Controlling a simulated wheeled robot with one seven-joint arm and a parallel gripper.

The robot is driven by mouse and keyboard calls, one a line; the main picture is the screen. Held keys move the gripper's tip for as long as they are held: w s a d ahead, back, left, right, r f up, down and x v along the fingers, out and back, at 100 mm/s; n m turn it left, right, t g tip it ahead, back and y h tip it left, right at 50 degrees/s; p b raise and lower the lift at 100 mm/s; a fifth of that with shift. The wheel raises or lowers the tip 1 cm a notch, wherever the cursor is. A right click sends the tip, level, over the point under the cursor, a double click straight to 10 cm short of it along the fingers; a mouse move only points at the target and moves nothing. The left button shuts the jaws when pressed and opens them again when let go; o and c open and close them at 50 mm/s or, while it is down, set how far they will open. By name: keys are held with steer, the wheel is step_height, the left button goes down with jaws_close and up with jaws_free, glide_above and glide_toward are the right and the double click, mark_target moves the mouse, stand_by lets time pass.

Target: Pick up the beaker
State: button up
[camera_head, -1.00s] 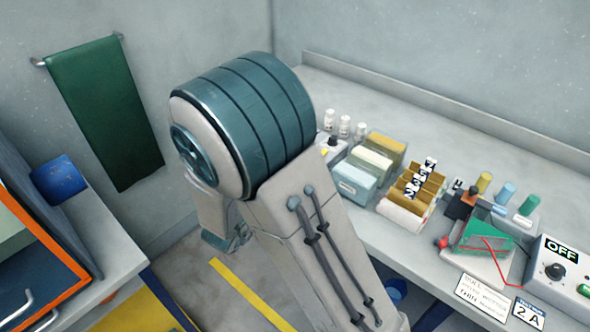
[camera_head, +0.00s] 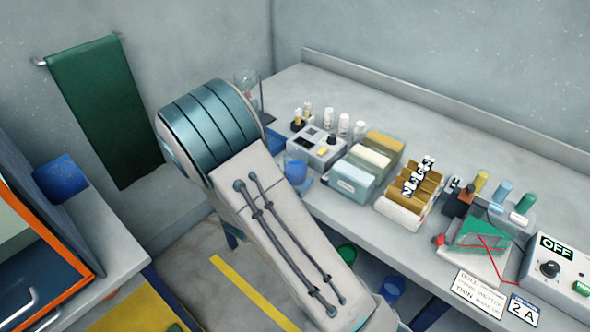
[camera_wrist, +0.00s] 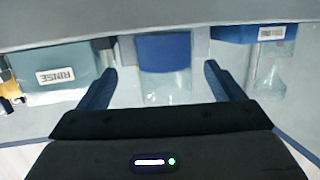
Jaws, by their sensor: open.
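The beaker (camera_wrist: 165,85) is a clear vessel with a blue area at its far end in the wrist view. I cannot tell whether the blue is its contents or something behind it. It stands between the two dark fingers of my gripper (camera_wrist: 160,70), which are open, with a gap on each side. In the head view a blue-looking beaker (camera_head: 297,171) stands near the bench's left end, beside my arm. My gripper is hidden behind my arm there.
A box labelled RINSE (camera_wrist: 60,75) lies left of the fingers, and a clear flask (camera_wrist: 270,78) right of them. A grey box with buttons (camera_head: 317,150), small white bottles (camera_head: 343,126) and slide racks (camera_head: 412,195) stand on the bench (camera_head: 460,130).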

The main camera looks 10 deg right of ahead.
mark_target(301, 154)
steer(key=x, duration=0.3)
steer(key=p+x, duration=0.1)
steer(key=shift+w+f, duration=0.35)
steer(key=shift+w, duration=0.05)
steer(key=c, duration=1.2)
steer(key=shift+r, duration=0.85)
step_height(301, 154, up, 3)
steer(key=shift+d+f+b, duration=0.1)
steer(key=shift+f+b, duration=0.05)
steer(key=shift+b, duration=0.2)
steer(key=d+r, duration=0.2)
steer(key=d, duration=0.1)
steer(key=s+d+r+b, duration=0.1)
steer(key=d+r, duration=0.1)
steer(key=d, duration=0.2)
steer(key=s+d+r, duration=0.1)
steer(key=d+r, duration=0.1)
steer(key=d, duration=0.2)
steer(key=shift+d+r+b, duration=0.15)
steer(key=shift+r+b, duration=0.15)
steer(key=shift+b, duration=0.05)
